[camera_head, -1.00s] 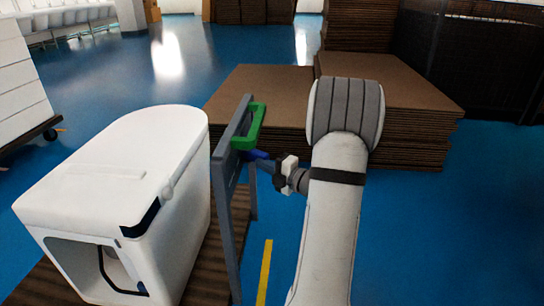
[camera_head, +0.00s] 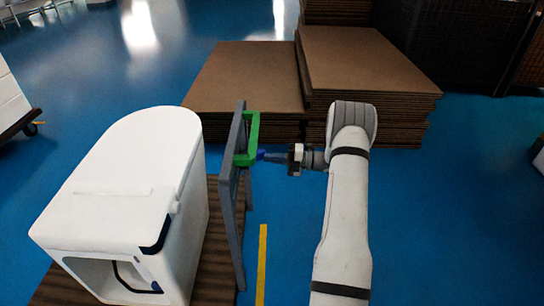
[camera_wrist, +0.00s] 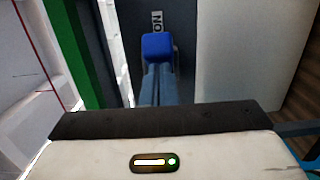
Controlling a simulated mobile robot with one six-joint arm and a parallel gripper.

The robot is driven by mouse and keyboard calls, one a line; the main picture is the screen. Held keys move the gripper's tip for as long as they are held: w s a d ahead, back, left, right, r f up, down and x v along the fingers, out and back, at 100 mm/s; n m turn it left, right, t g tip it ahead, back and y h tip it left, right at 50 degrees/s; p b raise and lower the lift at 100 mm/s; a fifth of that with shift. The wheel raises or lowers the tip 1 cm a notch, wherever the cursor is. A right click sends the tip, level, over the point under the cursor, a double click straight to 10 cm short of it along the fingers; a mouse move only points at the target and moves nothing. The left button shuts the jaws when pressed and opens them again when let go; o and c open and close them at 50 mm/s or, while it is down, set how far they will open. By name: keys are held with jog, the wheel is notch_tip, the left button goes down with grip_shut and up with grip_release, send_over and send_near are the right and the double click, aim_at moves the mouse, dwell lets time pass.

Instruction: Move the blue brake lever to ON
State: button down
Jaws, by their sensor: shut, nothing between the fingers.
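The blue brake lever (camera_head: 260,154) is on the right side of a grey upright frame (camera_head: 231,200), beside a green handle (camera_head: 252,135). In the wrist view the blue lever end (camera_wrist: 157,46) stands in front of the grey panel, just below a small label reading ON upside down (camera_wrist: 157,20). My gripper (camera_head: 274,157) reaches in from the right, level with the lever. In the wrist view its two fingers (camera_wrist: 158,80) are together, with their tips right at the lever block. Contact looks likely, but I cannot tell for certain. Nothing is held between them.
A white toilet-like unit (camera_head: 125,190) stands left of the frame on a brown slatted base. Stacks of brown boards (camera_head: 245,80) stand behind. Blue floor with a yellow line (camera_head: 262,260) is open beneath my arm.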

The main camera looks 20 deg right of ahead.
jog(key=shift+w+r+p, duration=0.4)
jog(key=shift+w, duration=0.15)
jog(key=shift+w+r, duration=0.1)
jog(key=shift+s, duration=0.3)
jog(key=w+f+p+v, duration=0.1)
jog(key=v, duration=1)
jog(key=shift+d, duration=0.65)
jog(key=shift+s, duration=0.1)
